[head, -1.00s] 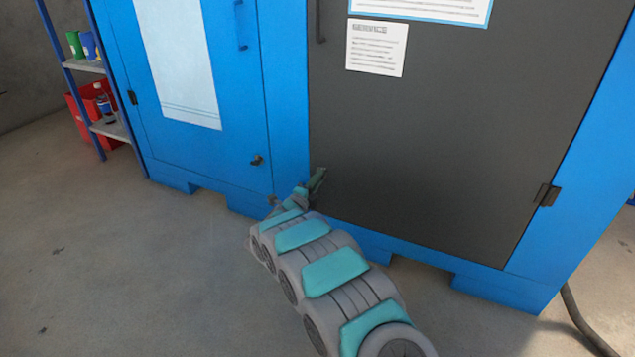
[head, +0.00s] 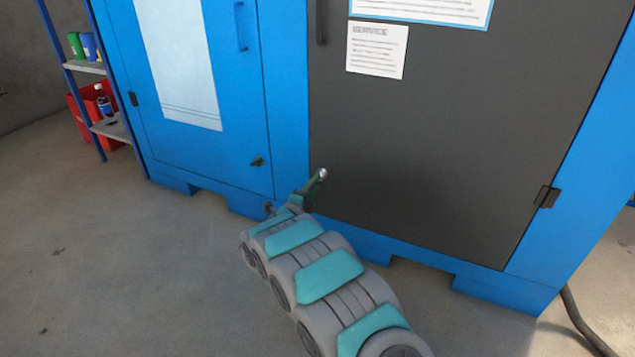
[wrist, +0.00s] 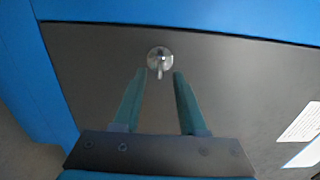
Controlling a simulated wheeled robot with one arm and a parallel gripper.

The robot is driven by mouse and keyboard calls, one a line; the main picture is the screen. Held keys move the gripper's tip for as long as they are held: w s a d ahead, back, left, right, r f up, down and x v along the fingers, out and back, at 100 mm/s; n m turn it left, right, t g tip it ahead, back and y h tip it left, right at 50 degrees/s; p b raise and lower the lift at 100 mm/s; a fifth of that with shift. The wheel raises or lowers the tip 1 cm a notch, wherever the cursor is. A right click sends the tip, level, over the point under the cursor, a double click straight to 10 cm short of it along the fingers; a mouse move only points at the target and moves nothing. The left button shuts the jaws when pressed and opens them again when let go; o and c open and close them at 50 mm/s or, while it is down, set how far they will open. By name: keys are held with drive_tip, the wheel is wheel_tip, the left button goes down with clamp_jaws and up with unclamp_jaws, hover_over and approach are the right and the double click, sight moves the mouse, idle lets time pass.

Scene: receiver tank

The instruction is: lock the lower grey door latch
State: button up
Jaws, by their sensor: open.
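The lower latch is a small round silver knob with a short lever on the grey door. In the wrist view the latch (wrist: 160,61) sits just beyond my fingertips, near the middle, with its lever pointing down in that picture. In the head view a small bright part of the latch (head: 322,174) shows beside my gripper. The grey door (head: 440,150) looks closed in the blue cabinet. My gripper (wrist: 160,73) is open and empty, one finger to each side of the lever's line. In the head view my gripper (head: 314,188) is at the door's lower left corner and partly hides the latch.
A blue door (head: 225,110) with a small dark latch (head: 257,161) is left of the grey door. A hinge (head: 546,196) is at the grey door's right edge. A shelf (head: 112,128) stands far left, and a hose (head: 580,325) lies lower right. The floor in front is clear.

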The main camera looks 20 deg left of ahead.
drive_tip(key=s, duration=0.5)
drive_tip(key=shift+a+f, duration=0.1)
drive_tip(key=shift+a, duration=0.1)
